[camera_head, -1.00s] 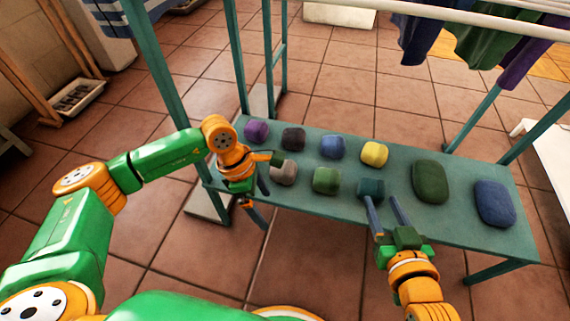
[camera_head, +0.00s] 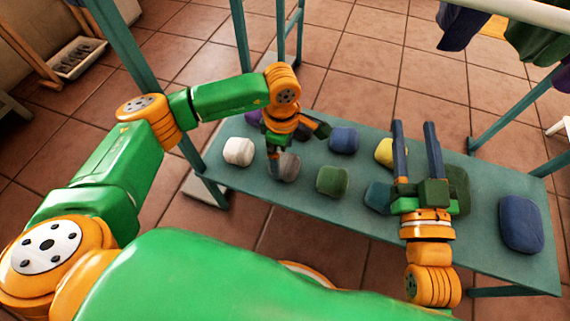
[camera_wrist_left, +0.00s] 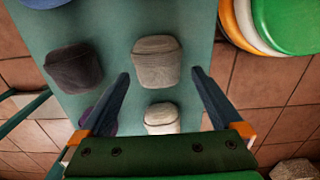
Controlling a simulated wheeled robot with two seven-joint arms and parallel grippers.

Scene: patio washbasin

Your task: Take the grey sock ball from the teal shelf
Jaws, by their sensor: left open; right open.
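The grey sock ball (camera_head: 289,167) sits in the front row on the teal shelf (camera_head: 300,205), partly behind my left gripper. In the left wrist view the grey ball (camera_wrist_left: 157,62) appears between and slightly beyond the fingertips. My left gripper (camera_head: 275,160) is open and points down over the shelf; its fingers (camera_wrist_left: 161,76) are apart with nothing gripped. A white sock ball (camera_head: 239,151) lies to the left of the grey one, and shows in the wrist view (camera_wrist_left: 161,118) nearer the palm. My right gripper (camera_head: 414,125) is open and empty above the shelf's right half.
A green ball (camera_head: 332,180) lies right of the grey one, with blue (camera_head: 343,140), yellow (camera_head: 384,152) and teal (camera_head: 378,197) balls further right. A dark ball (camera_wrist_left: 74,68) lies behind it. Larger bundles (camera_head: 521,224) lie at the right end. Teal posts (camera_head: 122,42) frame the shelf.

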